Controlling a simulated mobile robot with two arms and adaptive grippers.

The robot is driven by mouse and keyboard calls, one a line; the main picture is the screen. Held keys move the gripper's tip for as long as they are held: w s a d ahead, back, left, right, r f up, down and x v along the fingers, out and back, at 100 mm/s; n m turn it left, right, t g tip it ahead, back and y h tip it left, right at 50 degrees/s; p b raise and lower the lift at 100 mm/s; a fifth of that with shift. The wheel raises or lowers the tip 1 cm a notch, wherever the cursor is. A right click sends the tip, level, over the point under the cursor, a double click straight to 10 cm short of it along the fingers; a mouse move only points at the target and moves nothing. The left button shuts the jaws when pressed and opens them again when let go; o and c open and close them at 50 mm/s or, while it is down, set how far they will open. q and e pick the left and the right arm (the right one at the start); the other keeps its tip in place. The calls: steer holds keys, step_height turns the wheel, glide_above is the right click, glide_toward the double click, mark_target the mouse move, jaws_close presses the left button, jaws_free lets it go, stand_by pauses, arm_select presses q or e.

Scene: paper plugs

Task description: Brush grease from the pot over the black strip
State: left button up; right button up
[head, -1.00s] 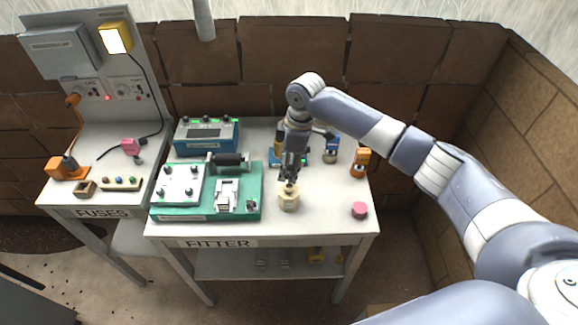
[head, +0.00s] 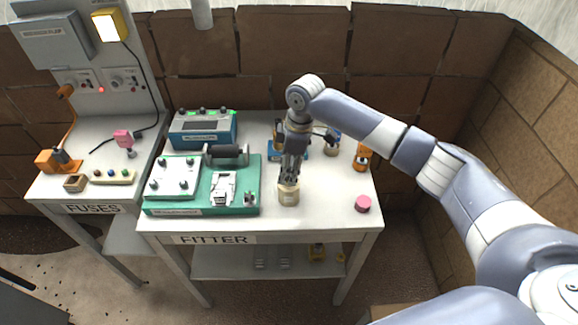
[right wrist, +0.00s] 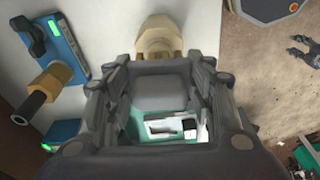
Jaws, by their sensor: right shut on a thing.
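A cream pot (head: 288,195) stands near the front middle of the FITTER bench. My right gripper (head: 289,178) points down right over the pot's mouth. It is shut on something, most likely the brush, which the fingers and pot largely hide. In the right wrist view, a cream faceted body (right wrist: 158,38) lies just beyond my right gripper (right wrist: 160,62). I cannot pick out the black strip for certain. A dark bar (head: 227,154) lies at the back of the green fixture (head: 250,172). My left gripper is not in view.
The fixture also carries a white plate (head: 173,177) and a bracket (head: 223,187), left of the pot. A blue instrument (head: 203,128) stands behind. The bench between pot and pink cylinder is clear.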

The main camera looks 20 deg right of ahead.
steer(key=shift+f, duration=0.45)
stand_by(0.6)
steer(key=shift+s+f, duration=0.1)
steer(key=shift+f, duration=0.1)
stand_by(1.9)
step_height(320, 180, up, 2)
steer(key=p, duration=0.2)
steer(key=shift+r+p, duration=0.1)
steer(key=shift+p, duration=0.3)
step_height(320, 180, up, 5)
steer(key=p, duration=0.4)
steer(key=shift+r+p, duration=0.1)
steer(key=shift+p, duration=0.3)
